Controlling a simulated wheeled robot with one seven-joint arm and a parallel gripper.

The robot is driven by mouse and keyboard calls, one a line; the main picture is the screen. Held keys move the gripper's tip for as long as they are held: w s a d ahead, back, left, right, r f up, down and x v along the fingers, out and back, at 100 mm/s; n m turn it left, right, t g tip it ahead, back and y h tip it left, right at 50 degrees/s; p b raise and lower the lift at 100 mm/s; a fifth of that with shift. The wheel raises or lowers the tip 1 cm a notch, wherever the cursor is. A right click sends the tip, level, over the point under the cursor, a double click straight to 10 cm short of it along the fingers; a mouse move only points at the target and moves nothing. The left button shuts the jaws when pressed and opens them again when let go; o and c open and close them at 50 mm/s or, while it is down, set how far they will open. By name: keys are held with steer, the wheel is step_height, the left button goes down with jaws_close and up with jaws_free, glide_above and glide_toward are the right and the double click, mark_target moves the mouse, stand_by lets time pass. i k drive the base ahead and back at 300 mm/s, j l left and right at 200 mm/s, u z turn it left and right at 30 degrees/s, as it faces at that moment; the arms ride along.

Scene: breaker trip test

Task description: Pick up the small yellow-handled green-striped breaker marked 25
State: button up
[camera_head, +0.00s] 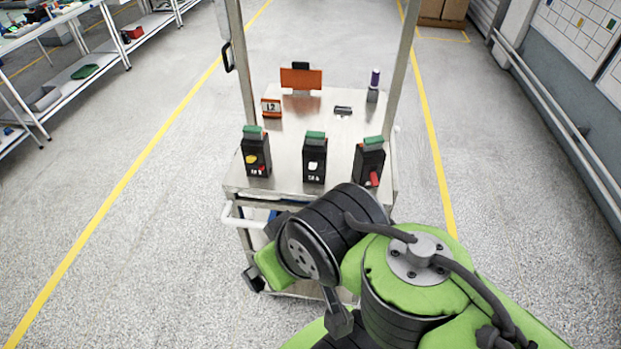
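Three dark breakers with green tops stand upright in a row along the near part of a metal cart top. The left one, the yellow-handled breaker (256,156), has a yellow handle on its front and a small red mark below it. The middle breaker (314,160) has a white handle, and the right breaker (369,164) has a red one. Their markings are too small to read surely. My green and black arm is in front of the cart, its black joint near the right breaker. I cannot make out my gripper's fingertips.
Cart posts rise at both sides. A white handle (240,219) juts out front left.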

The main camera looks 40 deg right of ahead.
mark_target(254, 142)
steer(key=i+l+u, duration=0.1)
steer(key=u, duration=0.3)
steer(key=i+l+u, duration=0.1)
steer(key=u, duration=0.35)
steer(key=l+u, duration=0.25)
steer(key=u, duration=0.15)
steer(key=i+l+u, duration=0.1)
steer(key=u, duration=0.35)
steer(key=k+l, duration=0.05)
steer(key=l, duration=0.05)
